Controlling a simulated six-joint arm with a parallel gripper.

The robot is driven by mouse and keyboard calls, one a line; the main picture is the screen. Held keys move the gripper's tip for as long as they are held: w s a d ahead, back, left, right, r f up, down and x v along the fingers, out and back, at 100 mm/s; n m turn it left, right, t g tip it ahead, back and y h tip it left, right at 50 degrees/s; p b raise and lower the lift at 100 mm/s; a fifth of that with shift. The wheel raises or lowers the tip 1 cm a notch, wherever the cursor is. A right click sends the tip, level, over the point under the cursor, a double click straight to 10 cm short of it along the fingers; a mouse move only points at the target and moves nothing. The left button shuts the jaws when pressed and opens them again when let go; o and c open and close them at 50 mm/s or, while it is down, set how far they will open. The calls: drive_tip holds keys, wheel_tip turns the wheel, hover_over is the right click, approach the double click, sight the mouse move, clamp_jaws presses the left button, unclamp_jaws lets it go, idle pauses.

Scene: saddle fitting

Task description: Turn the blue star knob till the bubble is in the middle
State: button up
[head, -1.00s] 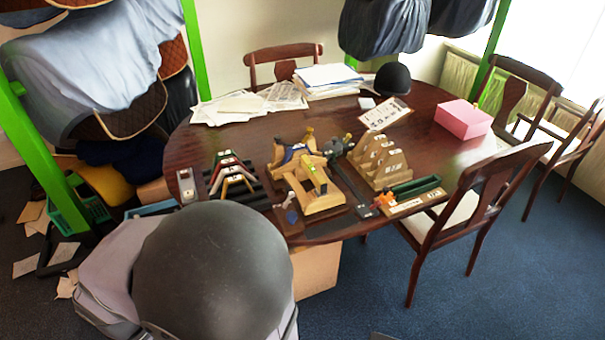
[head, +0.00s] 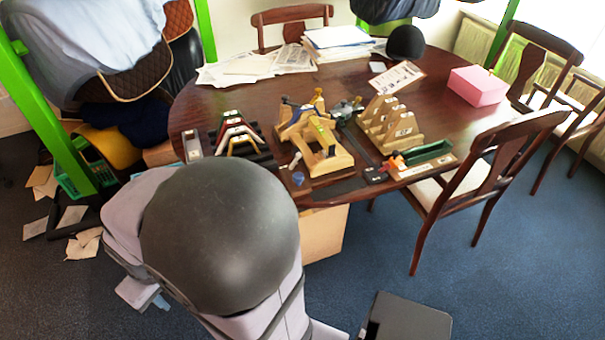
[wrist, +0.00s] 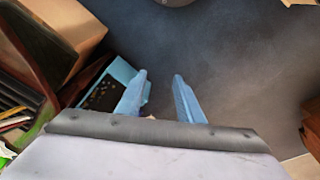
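A wooden saddle-shaped stand (head: 328,160) stands near the front edge of the table. A small yellow-green strip (head: 322,128) on it may be the level; the bubble is too small to make out. A small blue round piece (head: 298,178) sits low at the stand's front left and may be the star knob; its shape is unclear. My gripper (wrist: 160,75) shows in the wrist view with its two blue fingers apart and nothing between them. It points at the floor, away from the stand. In the head view my grey arm covers the lower left.
Coloured saddle gauges (head: 238,132) stand in a black rack left of the stand. A slotted wooden rack (head: 388,125) and a green tray (head: 428,152) are to its right. A chair (head: 480,185) stands at the table's right. A cardboard box (head: 325,230) is under the front edge.

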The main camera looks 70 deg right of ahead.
drive_tip(key=w+d+f+m+t+h+b, duration=0.1)
drive_tip(key=d+f+m+t+h+b, duration=0.15)
drive_tip(key=d+b, duration=0.4)
drive_tip(key=w+d+f+m+t+h+b, duration=0.1)
drive_tip(key=w+d+f+m+b, duration=0.15)
drive_tip(key=d, duration=0.65)
drive_tip(key=w+d+f+m+t+h+b, duration=0.1)
drive_tip(key=d+f+t+h+b, duration=0.1)
drive_tip(key=d+f+b, duration=0.35)
drive_tip(key=s+d+r+m+t+h+b, duration=0.1)
drive_tip(key=s+d+r+m+h+b, duration=0.2)
drive_tip(key=s+d+h+b, duration=0.6)
drive_tip(key=s+d+m+b, duration=0.1)
drive_tip(key=s+d+b, duration=0.5)
drive_tip(key=d, duration=0.4)
drive_tip(key=shift+s+r+m+h, duration=0.2)
drive_tip(key=shift+s+m+h, duration=0.2)
drive_tip(key=shift+s, duration=0.25)
drive_tip(key=shift+w+d+r+t, duration=0.1)
drive_tip(key=shift+t, duration=0.15)
